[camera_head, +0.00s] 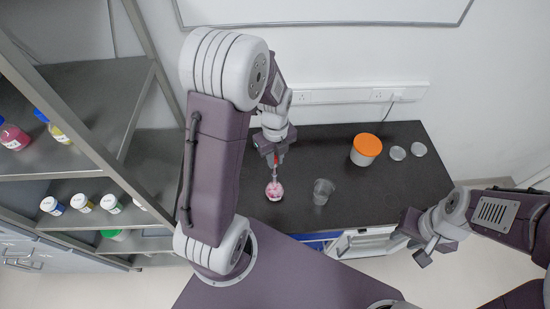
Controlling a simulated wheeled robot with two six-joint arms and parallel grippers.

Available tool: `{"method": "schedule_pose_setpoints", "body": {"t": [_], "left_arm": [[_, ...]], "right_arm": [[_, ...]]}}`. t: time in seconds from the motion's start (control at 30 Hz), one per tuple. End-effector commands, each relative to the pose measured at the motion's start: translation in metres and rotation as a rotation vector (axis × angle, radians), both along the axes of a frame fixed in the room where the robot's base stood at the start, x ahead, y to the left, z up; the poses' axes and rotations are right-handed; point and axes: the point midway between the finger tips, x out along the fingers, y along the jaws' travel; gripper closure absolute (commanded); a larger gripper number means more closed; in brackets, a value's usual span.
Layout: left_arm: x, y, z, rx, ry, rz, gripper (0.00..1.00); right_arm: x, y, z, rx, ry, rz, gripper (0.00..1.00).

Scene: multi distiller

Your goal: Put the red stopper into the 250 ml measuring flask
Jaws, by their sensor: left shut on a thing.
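The measuring flask (274,191) stands upright on the dark bench, with pink liquid in its round bottom and a narrow clear neck rising from it. My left gripper (275,160) points down directly above the flask's neck. It is shut on the red stopper (276,159), of which only a small red part shows between the fingers. I cannot tell whether the stopper touches the mouth of the neck. The flask's volume marking is too small to read. My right gripper (413,241) is open and empty, off the bench's front edge at the right.
A clear beaker (322,191) stands just right of the flask. An orange-lidded tub (366,149) and two clear round dishes (397,153) are further right. A shelf rack (100,95) with several bottles stands at the left. The bench's right front is clear.

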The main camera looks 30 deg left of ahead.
Motion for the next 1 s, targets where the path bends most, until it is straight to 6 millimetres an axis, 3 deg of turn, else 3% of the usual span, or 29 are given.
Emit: {"method": "schedule_pose_setpoints", "body": {"t": [1.0], "left_arm": [[0.0007,0.0003,-0.0092,0.000,0.000,0.000,1.00]], "right_arm": [[0.0000,0.0000,-0.0057,0.000,0.000,0.000,0.69]]}}
